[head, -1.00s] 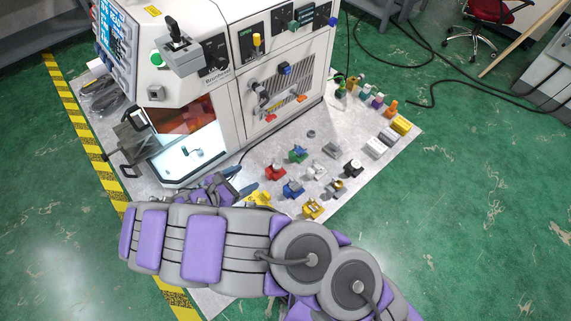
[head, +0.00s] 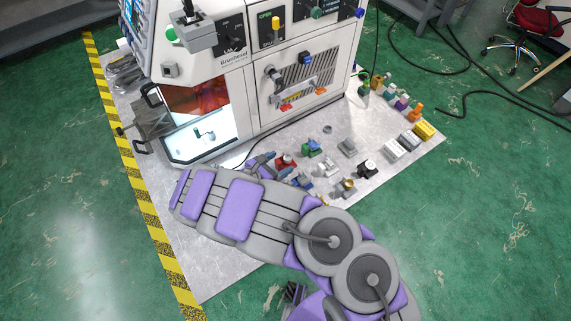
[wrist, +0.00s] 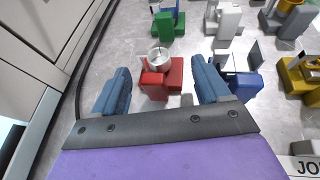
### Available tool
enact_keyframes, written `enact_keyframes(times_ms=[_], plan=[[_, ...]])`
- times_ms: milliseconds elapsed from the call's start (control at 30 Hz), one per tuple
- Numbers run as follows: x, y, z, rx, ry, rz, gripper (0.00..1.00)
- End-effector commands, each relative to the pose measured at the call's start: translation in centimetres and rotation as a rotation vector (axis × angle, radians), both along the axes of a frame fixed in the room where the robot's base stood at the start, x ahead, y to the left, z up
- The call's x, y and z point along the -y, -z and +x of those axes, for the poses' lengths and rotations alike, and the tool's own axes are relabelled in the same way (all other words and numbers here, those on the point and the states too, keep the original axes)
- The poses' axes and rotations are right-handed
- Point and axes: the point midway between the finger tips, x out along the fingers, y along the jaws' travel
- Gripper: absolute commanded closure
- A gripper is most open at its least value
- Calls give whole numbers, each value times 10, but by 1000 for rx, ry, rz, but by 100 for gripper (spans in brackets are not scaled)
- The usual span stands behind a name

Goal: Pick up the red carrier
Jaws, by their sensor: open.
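The red carrier (wrist: 175,73) sits on the grey mat, with a round silver piece on top. In the wrist view it lies between and just ahead of the two blue fingers of my gripper (wrist: 161,68), which are open and apart from it. In the head view the red carrier (head: 286,160) shows just beyond my gripper (head: 279,170), partly hidden by it.
A blue carrier (wrist: 240,82) stands close beside the right finger. A green carrier (wrist: 165,25) is behind the red one, and a yellow one (wrist: 300,75) is farther right. The white machine (head: 215,85) borders the mat (head: 225,275) at the left.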

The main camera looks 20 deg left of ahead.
Motion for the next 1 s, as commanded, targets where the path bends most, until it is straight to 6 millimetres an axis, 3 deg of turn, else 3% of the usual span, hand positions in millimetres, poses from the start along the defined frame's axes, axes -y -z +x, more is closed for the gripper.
enact_keyframes(times_ms=[167, 500, 767, 1000], plan=[[-3, 7, 9, -2, 0, -8, 24], [21, 14, 44, -3, 2, -5, 24], [27, 15, 47, -6, 1, -1, 24], [19, 16, 47, -4, 0, -7, 47]])
